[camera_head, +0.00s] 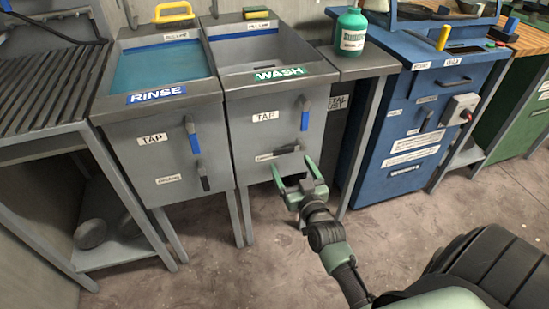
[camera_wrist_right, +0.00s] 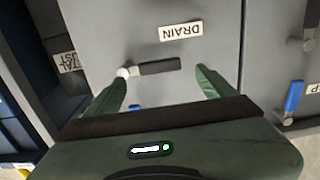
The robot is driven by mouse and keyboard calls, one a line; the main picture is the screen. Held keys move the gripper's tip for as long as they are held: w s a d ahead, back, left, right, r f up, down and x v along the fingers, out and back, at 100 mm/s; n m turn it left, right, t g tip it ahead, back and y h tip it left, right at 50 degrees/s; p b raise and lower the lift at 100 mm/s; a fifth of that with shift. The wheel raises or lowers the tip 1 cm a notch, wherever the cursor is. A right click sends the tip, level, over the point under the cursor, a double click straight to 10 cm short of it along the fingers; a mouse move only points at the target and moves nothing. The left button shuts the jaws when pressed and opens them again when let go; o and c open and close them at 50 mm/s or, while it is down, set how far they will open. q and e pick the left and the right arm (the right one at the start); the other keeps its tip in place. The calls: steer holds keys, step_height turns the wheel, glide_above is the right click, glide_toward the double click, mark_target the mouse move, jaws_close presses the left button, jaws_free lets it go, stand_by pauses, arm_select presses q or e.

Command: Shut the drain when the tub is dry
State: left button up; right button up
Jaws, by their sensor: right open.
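The wash tub (camera_head: 262,55) has a grey inside with no water visible and a dark patch low in it. Its drain lever (camera_head: 287,150), a dark handle, lies roughly horizontal on the front panel. In the right wrist view the drain lever (camera_wrist_right: 160,67) has a pale pivot at its left end, below an upside-down DRAIN label (camera_wrist_right: 181,32). My right gripper (camera_head: 295,168) is open and empty, just in front of the panel below the lever. Its fingers (camera_wrist_right: 160,90) appear on either side of the handle; contact cannot be told. My left gripper is out of view.
The rinse tub (camera_head: 217,84) on the left holds blue water; its drain lever (camera_head: 203,177) hangs down. Blue tap levers (camera_head: 305,113) point down on both tubs. A green bottle (camera_head: 351,31) stands on the counter right of the wash tub. A blue cabinet (camera_head: 388,165) stands further right.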

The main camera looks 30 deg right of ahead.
mark_target(285, 152)
steer(key=b+x, duration=0.1)
steer(key=x, duration=0.5)
steer(key=shift+w+f, duration=0.1)
steer(key=shift+w, duration=0.05)
steer(key=shift+w+d, duration=0.15)
steer(key=shift+w, duration=0.4)
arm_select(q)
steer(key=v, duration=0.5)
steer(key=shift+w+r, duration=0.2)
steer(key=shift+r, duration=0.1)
arm_select(e)
jaws_close()
